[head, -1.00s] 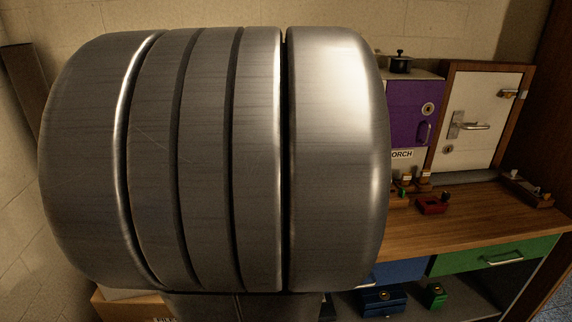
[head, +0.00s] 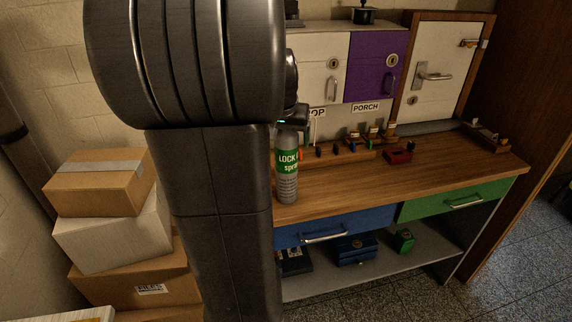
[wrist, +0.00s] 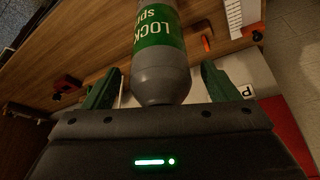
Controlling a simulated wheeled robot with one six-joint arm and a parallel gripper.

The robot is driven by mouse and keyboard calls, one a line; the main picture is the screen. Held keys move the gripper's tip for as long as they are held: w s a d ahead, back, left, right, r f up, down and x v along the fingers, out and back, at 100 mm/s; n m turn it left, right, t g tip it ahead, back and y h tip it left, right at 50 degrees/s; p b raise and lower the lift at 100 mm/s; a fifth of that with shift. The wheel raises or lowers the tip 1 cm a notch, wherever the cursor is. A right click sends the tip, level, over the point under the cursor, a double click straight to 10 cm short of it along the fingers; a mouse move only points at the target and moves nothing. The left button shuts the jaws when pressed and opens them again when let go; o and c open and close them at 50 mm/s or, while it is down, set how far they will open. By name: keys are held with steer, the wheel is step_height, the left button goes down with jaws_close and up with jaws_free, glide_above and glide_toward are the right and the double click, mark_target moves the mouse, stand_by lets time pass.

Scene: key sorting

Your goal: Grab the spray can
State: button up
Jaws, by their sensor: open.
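The spray can (head: 288,181) is grey with a green label and stands upright near the front edge of the wooden workbench (head: 430,182). In the head view my gripper (head: 291,119) is at the top of the can, partly hidden behind my arm. In the wrist view the can (wrist: 161,72) runs between the two green fingers of my gripper (wrist: 159,80), its tapered top towards the palm. The fingers are open, with a visible gap on each side of the can. The can's very top is hidden by the gripper body.
A red block (head: 398,157) and a rack of small items (head: 345,150) lie behind and right of the can. White and purple cabinets (head: 375,68) stand at the back. Cardboard boxes (head: 100,183) are stacked at left. The bench's right front is clear.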

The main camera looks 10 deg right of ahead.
steer(key=shift+c, duration=0.2)
steer(key=c, duration=1.6)
